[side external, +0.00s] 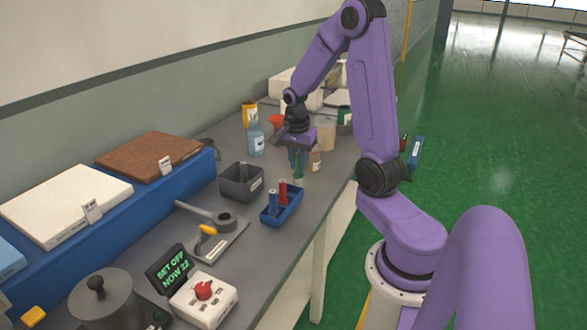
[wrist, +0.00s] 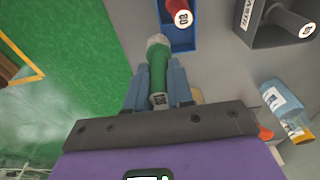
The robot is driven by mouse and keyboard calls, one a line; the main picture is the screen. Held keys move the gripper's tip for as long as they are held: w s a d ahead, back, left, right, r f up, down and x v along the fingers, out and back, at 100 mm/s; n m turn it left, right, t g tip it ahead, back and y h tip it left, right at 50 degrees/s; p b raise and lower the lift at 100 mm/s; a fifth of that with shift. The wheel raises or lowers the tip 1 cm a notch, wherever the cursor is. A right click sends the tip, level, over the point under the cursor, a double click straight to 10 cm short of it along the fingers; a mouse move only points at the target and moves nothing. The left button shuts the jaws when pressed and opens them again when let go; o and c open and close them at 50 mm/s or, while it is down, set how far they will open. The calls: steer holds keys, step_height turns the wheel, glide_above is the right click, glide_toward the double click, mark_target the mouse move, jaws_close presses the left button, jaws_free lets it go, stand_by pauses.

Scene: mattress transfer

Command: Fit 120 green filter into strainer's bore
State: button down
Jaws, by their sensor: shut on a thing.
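My gripper (side external: 298,160) is shut on the green filter (wrist: 158,68), a short green cylinder with a pale far end and a numbered near end that I cannot read fully. The blue fingers press on both of its sides in the wrist view. In the side external view the filter (side external: 298,175) hangs below the fingers, beyond the blue tray and apart from it. A dark grey ring with a long handle (side external: 226,220), which looks like the strainer, lies on a grey plate nearer the camera. Its bore is hard to see, and it is outside the wrist view.
The blue tray (wrist: 191,42) holds a red cylinder marked 80 (wrist: 181,17). A blue bottle (side external: 255,138) stands behind. A control box (side external: 203,300) and lidded pot sit nearer the camera.

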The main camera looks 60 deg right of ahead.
steer(key=s+a+r, duration=0.5)
steer(key=s+a, duration=0.1)
steer(key=s, duration=0.2)
steer(key=w+a+r+n, duration=0.1)
steer(key=w+a+n, duration=0.1)
steer(key=w+a, duration=0.35)
steer(key=w+a+r+n, duration=0.1)
steer(key=w+a+n, duration=0.1)
steer(key=a, duration=0.6)
steer(key=shift+t, duration=0.3)
steer(key=shift+w+d+f, duration=0.2)
steer(key=shift+w+f, duration=2)
steer(key=shift+w, duration=0.15)
steer(key=shift+w+d+f, duration=0.15)
steer(key=shift+w+f, duration=2.1)
steer(key=shift+w, duration=0.05)
steer(key=shift+w+d+f, duration=0.2)
steer(key=shift+w+f, duration=2)
steer(key=shift+w, duration=0.15)
steer(key=shift+f, duration=0.1)
steer(key=c, duration=1)
jaws_free()
steer(key=shift+f, duration=0.1)
